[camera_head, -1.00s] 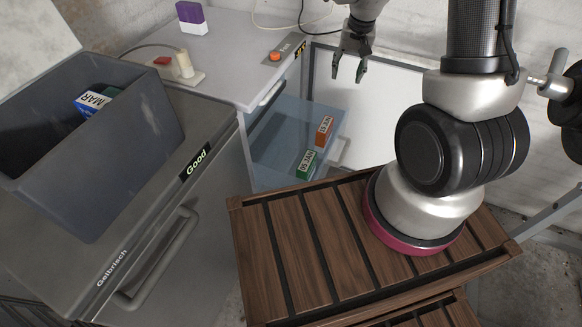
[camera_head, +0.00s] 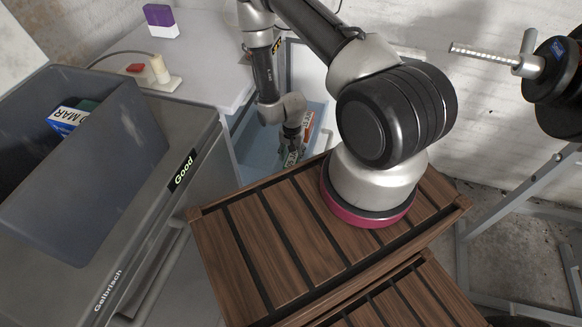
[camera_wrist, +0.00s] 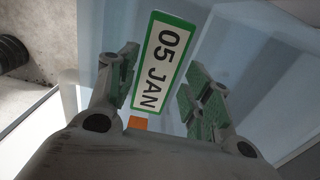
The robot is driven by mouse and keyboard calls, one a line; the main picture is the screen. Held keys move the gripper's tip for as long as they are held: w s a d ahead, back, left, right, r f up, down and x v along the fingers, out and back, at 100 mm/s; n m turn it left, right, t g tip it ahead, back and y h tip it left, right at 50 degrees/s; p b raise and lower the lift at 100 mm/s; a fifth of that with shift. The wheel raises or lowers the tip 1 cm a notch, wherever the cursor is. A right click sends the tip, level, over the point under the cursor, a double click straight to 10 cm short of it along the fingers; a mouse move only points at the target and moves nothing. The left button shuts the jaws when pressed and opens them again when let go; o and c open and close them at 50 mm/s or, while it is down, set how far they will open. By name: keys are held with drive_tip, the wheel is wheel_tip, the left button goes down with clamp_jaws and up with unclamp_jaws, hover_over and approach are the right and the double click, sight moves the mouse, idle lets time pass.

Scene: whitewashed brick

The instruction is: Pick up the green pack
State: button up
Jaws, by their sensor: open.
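The green pack, with a white "05 JAN" label, fills the space between the fingers in the wrist view (camera_wrist: 160,62). It lies in the open translucent blue drawer (camera_head: 257,150). My gripper (camera_wrist: 163,78) is open, pointing down into the drawer, with one finger on each side of the pack; I cannot tell whether they touch it. In the head view my gripper (camera_head: 291,143) hides most of the pack.
A grey bin (camera_head: 110,150) with a blue-and-white box (camera_head: 68,117) stands at the left. A slatted wooden top (camera_head: 262,232) lies in front of the drawer. A purple-and-white box (camera_head: 160,20) stands on the counter.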

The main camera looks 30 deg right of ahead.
wheel_tip(320, 180, down, 5)
drive_tip(key=shift+d+r, duration=0.15)
drive_tip(key=shift+r, duration=0.05)
drive_tip(key=c, duration=1.1)
drive_tip(key=shift+r, duration=0.1)
